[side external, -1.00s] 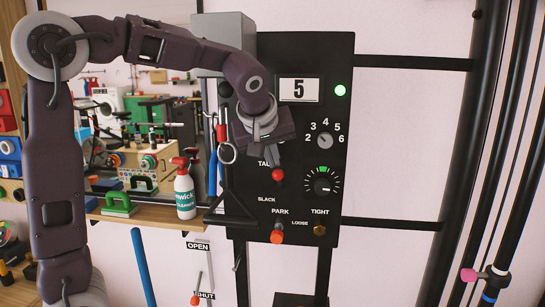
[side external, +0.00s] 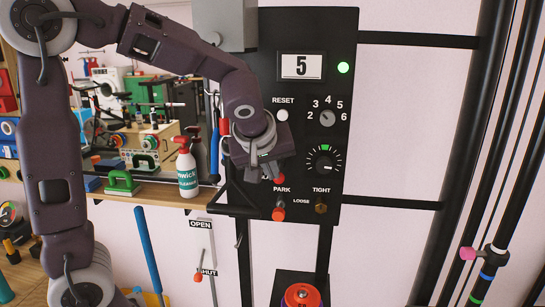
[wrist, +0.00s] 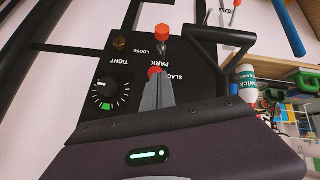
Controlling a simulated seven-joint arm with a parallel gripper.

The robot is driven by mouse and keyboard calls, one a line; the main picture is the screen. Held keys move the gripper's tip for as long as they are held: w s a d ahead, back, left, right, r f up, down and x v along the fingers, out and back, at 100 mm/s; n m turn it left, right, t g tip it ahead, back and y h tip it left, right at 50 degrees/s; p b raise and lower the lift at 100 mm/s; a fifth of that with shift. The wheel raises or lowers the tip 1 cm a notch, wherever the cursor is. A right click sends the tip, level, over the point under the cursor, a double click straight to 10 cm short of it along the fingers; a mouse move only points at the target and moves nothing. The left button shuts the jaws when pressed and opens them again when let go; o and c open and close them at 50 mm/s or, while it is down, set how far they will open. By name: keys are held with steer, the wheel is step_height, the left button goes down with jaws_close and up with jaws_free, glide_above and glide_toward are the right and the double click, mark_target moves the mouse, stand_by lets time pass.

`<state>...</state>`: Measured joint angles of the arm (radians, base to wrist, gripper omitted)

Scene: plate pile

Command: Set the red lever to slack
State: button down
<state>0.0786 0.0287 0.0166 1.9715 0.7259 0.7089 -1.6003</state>
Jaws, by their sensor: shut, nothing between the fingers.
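The red lever's knob (side external: 278,180) is partly hidden behind my gripper (side external: 269,172) in the side view. It sits low on its track, above the PARK label. In the wrist view the red knob (wrist: 154,71) is beside the SLACK label, just beyond the fingertips of my gripper (wrist: 158,84). The fingers are shut together with nothing between them and are at or against the knob; contact is not clear. The upper part of the lever's track is hidden by my gripper in the side view.
An orange-red knob (side external: 278,214) sits just below, at PARK, with a brass knob (side external: 320,208) to its right. A dial (side external: 324,160) and a selector (side external: 327,118) are higher on the black panel (side external: 345,100). A spray bottle (side external: 187,172) stands on the left shelf.

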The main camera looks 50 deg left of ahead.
step_height(320, 180, down, 7)
steer(key=t+y, duration=0.2)
steer(key=shift+w+a+r, duration=0.15)
steer(key=shift+a, duration=0.1)
stand_by(0.3)
steer(key=shift+a, duration=0.1)
stand_by(0.3)
steer(key=v, duration=0.7)
steer(key=shift+d, duration=0.2)
steer(key=shift+r, duration=0.1)
